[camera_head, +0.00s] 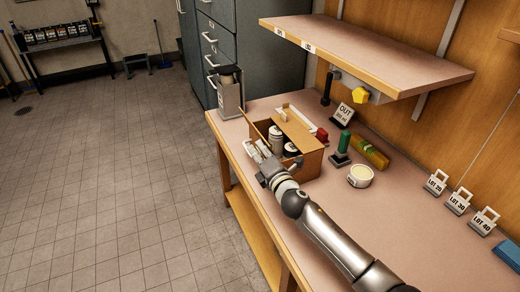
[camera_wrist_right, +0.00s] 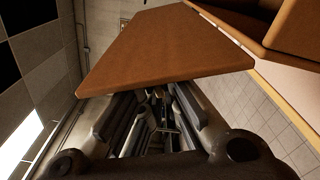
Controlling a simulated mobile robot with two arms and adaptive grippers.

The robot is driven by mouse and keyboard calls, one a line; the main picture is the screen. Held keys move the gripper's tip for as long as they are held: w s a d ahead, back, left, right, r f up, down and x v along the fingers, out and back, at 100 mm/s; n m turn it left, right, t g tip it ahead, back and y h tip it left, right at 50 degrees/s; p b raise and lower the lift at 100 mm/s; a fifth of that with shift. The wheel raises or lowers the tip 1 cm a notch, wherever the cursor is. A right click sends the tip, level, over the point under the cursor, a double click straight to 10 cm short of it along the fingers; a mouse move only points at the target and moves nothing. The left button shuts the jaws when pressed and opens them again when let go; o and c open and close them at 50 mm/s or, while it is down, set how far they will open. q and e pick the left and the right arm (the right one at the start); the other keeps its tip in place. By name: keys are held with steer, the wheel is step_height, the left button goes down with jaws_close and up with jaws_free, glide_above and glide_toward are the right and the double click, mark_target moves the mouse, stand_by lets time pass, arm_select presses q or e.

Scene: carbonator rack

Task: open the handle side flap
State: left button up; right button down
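The brown cardboard box (camera_head: 301,168) stands on the bench with its top open and bottles (camera_head: 276,138) inside. One flap (camera_head: 298,133) stands up at the far right side of the opening. Another flap (camera_head: 257,129) shows as a thin edge at the left side, beside my right gripper (camera_head: 257,148). In the right wrist view a large brown flap (camera_wrist_right: 170,45) spans the view and covers the fingertips of my right gripper (camera_wrist_right: 155,112). The finger bodies are spread apart; I cannot tell whether they touch the flap. My left gripper is not in view.
A grey dispenser (camera_head: 229,96) stands at the bench's back left corner. A green-handled stamp (camera_head: 342,148), a round tub (camera_head: 360,176) and a yellow-green roll (camera_head: 370,151) lie right of the box. A wooden shelf (camera_head: 375,58) overhangs the back.

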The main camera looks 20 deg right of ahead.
steer(key=shift+a+f+n, duration=0.1)
steer(key=shift+f+n, duration=0.1)
steer(key=shift+n, duration=0.1)
steer(key=c, duration=1.6)
jaws_free()
steer(key=shift+c, duration=0.2)
steer(key=shift+s, duration=0.1)
steer(key=s+d, duration=0.1)
steer(key=s, duration=1)
steer(key=shift+s+d, duration=0.35)
steer(key=shift+s, duration=0.05)
